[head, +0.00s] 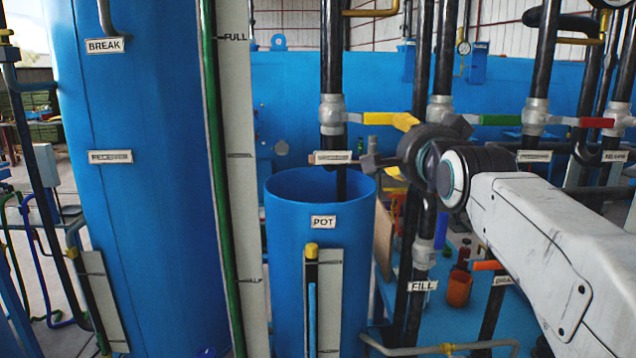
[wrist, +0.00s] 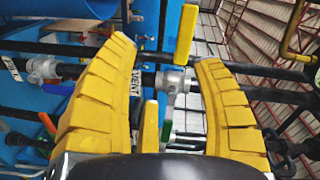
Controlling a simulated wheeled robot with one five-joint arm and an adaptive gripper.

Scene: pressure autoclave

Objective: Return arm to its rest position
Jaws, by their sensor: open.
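My gripper (wrist: 166,52) shows in the wrist view as two ribbed yellow fingers, spread apart with nothing held between them. Through the gap, a grey valve body (wrist: 176,80) sits on a dark pipe beyond the fingers. A yellow handle (wrist: 186,35) stands above it, and a green handle (wrist: 167,131) shows below it. A VENT label (wrist: 134,83) is beside the left finger. In the head view my white arm reaches in from the lower right, with its dark wrist in front of the pipes.
A blue open-topped POT tank (head: 320,255) stands left of my wrist, and a tall blue receiver (head: 150,200) farther left. Dark vertical pipes carry red (head: 590,122), green (head: 500,120) and yellow (head: 378,118) valve handles. An orange container (head: 459,288) stands low behind the pipes.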

